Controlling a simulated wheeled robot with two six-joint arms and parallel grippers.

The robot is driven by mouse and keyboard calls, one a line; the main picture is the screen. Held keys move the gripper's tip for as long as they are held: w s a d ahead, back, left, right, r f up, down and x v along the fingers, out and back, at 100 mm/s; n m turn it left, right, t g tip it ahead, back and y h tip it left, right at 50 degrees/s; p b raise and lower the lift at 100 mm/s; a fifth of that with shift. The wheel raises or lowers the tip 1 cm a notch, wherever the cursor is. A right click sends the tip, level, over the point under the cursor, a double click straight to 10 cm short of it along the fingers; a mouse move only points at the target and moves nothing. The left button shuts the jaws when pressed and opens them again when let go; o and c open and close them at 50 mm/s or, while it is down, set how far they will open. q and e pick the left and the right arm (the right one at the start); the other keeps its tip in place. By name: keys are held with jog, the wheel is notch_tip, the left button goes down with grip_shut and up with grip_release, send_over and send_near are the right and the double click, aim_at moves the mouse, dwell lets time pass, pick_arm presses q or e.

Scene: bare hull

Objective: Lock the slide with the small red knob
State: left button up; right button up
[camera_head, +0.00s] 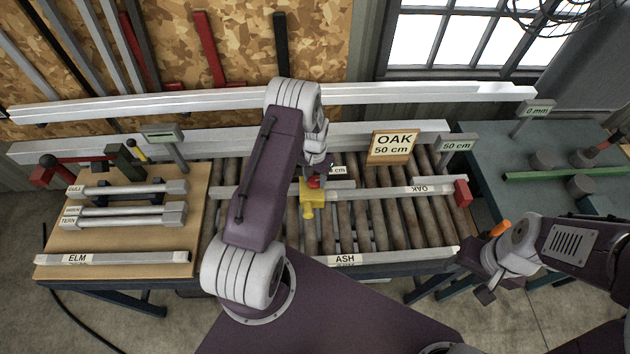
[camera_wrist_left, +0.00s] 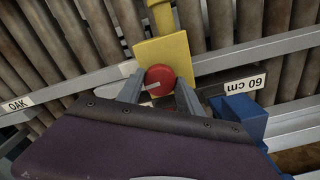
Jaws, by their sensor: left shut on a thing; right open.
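The small red knob (camera_wrist_left: 160,79) sits on the yellow slide (camera_wrist_left: 164,48), with a pale line across its face. My left gripper (camera_wrist_left: 160,92) is shut on the knob, one finger at each side. In the head view the yellow slide (camera_head: 308,198) sits on the rail over the rollers, and the red knob (camera_head: 314,182) is partly hidden by my left gripper (camera_head: 317,172). My right gripper (camera_head: 483,272) is open and empty at the right, off the front of the roller table.
An OAK bar (camera_head: 400,191) lies across the rollers, with a red block (camera_head: 462,194) at its right end. An ASH bar (camera_head: 375,257) lies along the front edge. A blue block (camera_wrist_left: 239,117) is right of the knob. A wooden table (camera_head: 130,235) with several bars stands left.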

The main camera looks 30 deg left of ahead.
aim_at(315, 181)
pick_arm(q)
jog(key=shift+m, duration=0.5)
jog(key=o, duration=1.4)
jog(key=shift+r, duration=0.1)
jog(key=shift+r+b, duration=0.35)
jog(key=shift+b, duration=0.1)
notch_tip(315, 181, up, 8)
jog(key=b, duration=0.2)
jog(key=shift+r, duration=0.15)
